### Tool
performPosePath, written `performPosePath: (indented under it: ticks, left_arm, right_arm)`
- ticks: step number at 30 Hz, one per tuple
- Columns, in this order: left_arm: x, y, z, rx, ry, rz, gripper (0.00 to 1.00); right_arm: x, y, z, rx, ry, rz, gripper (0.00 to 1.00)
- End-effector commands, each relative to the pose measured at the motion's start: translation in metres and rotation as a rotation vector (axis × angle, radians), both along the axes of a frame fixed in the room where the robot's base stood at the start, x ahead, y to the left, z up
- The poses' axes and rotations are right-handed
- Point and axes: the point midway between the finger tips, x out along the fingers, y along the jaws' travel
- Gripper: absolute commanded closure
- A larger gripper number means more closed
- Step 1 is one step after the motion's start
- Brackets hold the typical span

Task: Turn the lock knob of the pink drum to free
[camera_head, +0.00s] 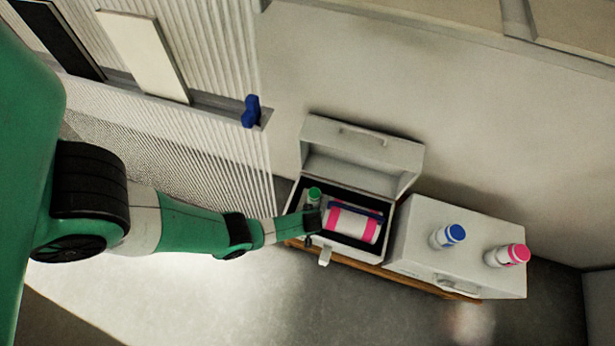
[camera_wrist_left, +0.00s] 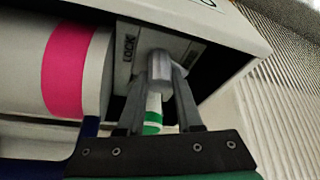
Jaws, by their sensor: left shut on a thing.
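The drum (camera_head: 352,223) is white with pink bands and lies on its side in an open white case. In the left wrist view the drum (camera_wrist_left: 20,65) fills the left side, with one pink band showing. My left gripper (camera_head: 314,218) is at the drum's left end. In the wrist view my left gripper (camera_wrist_left: 160,100) is shut on a grey knob (camera_wrist_left: 160,68) beside a plate lettered LOCK (camera_wrist_left: 128,48). A white piece with a green band (camera_wrist_left: 153,122) shows between the fingers; I cannot tell whether it belongs to the knob. My right gripper is not in view.
The open case (camera_head: 328,253) stands on a wooden bench (camera_head: 385,272), its lid tilted back. A green cap (camera_head: 314,193) shows inside its left end. A closed white case (camera_head: 420,235) to the right carries a blue-capped bottle (camera_head: 448,236) and a pink-capped bottle (camera_head: 507,255).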

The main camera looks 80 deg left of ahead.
Motion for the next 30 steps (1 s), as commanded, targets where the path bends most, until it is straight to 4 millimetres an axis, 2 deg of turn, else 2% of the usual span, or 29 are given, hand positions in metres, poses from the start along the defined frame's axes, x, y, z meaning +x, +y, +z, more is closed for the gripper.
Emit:
performPosePath:
  ticks: [9, 15, 30]
  left_arm:
    - [0.0003, -0.0002, -0.0016, -0.003, 0.001, 0.247, 1.0]
    - [0.0, -0.0003, -0.0017, -0.003, 0.0, 0.345, 1.0]
    - [0.0, -0.0004, -0.0006, -0.003, -0.003, 0.406, 1.0]
  right_arm:
    - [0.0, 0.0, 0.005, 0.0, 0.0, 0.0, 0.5]
    - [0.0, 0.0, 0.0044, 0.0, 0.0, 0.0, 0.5]
    - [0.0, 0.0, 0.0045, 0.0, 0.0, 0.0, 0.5]
